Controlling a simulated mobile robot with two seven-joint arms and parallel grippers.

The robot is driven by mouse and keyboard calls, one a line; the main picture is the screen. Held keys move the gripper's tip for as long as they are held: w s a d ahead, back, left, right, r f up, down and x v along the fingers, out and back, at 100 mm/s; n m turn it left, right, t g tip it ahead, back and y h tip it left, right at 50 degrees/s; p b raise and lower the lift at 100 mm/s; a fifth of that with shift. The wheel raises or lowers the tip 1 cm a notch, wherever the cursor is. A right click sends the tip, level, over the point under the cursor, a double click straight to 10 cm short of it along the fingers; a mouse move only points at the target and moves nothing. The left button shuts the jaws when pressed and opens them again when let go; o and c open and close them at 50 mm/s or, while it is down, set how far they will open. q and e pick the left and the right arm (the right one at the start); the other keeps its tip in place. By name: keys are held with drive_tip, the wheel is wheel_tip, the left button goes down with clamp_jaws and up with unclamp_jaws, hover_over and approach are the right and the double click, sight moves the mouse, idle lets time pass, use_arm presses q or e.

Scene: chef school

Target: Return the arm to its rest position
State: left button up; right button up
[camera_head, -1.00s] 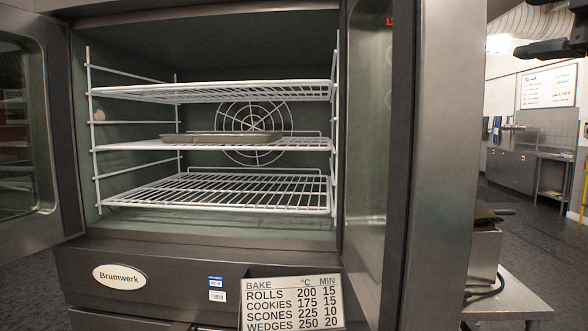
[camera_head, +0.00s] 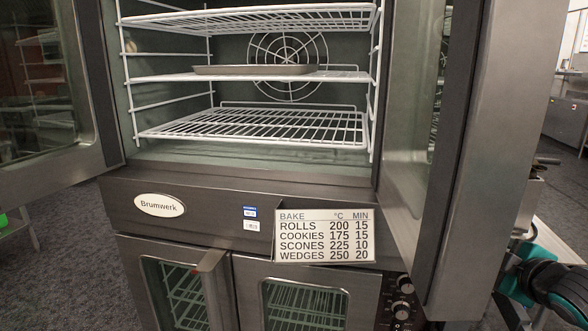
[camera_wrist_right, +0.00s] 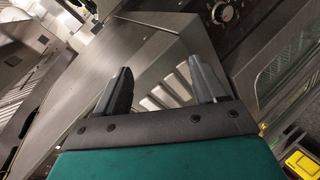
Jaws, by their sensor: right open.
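My right arm (camera_head: 550,275), with teal and black parts, shows at the lower right edge of the head view, beside the oven's right side. Its fingers cannot be made out there. In the right wrist view my right gripper (camera_wrist_right: 160,78) has its two dark grey fingers spread apart with nothing between them. Behind the fingers are a grey metal panel and a slotted vent-like surface. My left gripper is in neither view.
The oven (camera_head: 240,185) stands open with its doors out to both sides. A flat tray (camera_head: 255,70) lies on the middle rack. A bake-time card (camera_head: 324,236) is on the front, near control knobs (camera_head: 402,284). A light side table (camera_head: 572,255) stands at right.

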drive_tip(key=s+a+f+g+y, duration=0.1)
drive_tip(key=s+a+f+g, duration=0.1)
drive_tip(key=s+f, duration=0.95)
drive_tip(key=s+a+f+g+y, duration=0.2)
drive_tip(key=s+a+f, duration=0.1)
drive_tip(key=s+f, duration=0.85)
drive_tip(key=a+f+m+t, duration=0.1)
drive_tip(key=a+f+m, duration=0.2)
drive_tip(key=a+m, duration=0.5)
drive_tip(key=a, duration=0.9)
drive_tip(key=shift+s+m, duration=0.25)
drive_tip(key=shift+m, duration=0.15)
